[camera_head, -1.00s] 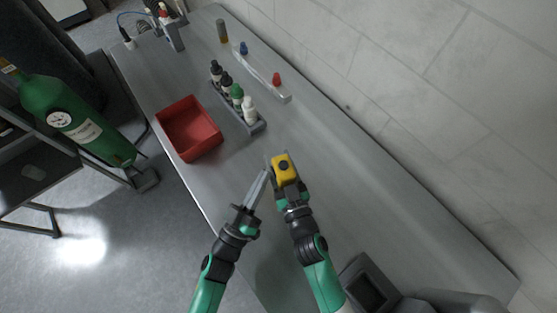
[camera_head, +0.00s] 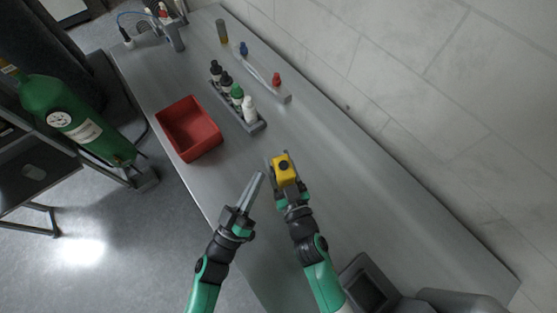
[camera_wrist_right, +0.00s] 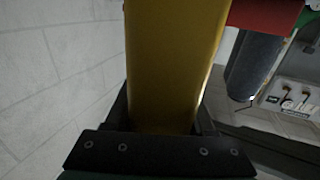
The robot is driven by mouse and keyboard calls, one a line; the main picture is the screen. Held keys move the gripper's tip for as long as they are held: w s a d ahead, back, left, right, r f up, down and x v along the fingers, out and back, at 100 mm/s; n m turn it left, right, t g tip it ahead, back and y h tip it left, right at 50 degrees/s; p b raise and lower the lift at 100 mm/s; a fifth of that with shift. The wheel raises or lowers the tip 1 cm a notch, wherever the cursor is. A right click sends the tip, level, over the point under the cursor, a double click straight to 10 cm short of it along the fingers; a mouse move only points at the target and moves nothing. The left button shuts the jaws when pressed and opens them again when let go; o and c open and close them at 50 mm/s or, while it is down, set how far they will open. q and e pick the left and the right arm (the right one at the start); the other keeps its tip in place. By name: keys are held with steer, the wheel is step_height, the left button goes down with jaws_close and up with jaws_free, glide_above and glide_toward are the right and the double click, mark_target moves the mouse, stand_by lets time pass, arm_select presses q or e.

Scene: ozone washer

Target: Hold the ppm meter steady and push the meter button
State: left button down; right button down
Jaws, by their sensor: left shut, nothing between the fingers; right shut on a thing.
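The yellow ppm meter (camera_head: 284,166) with a dark round spot on its face is held above the table by my right gripper (camera_head: 282,176), which is shut on it. In the right wrist view the yellow meter body (camera_wrist_right: 172,60) fills the middle, between the dark fingers. Its button cannot be told apart from the dark spot. My left gripper (camera_head: 259,177) is shut and empty, its fingers pointing up and right, just left of the meter with a small gap between them.
A red bin (camera_head: 188,129) stands near the left table edge. A clear holder with a blue and a red cap (camera_head: 276,79) lies near the wall. The grey table (camera_head: 370,190) is clear right of the meter.

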arm_select(q)
steer(key=a, duration=0.1)
steer(key=s+a, duration=0.1)
steer(key=a, duration=0.1)
steer(key=s+a, duration=0.1)
steer(key=a, duration=0.1)
steer(key=shift+a, duration=0.1)
arm_select(e)
steer(key=shift+c, duration=0.8)
jaws_free()
steer(key=v, duration=1.2)
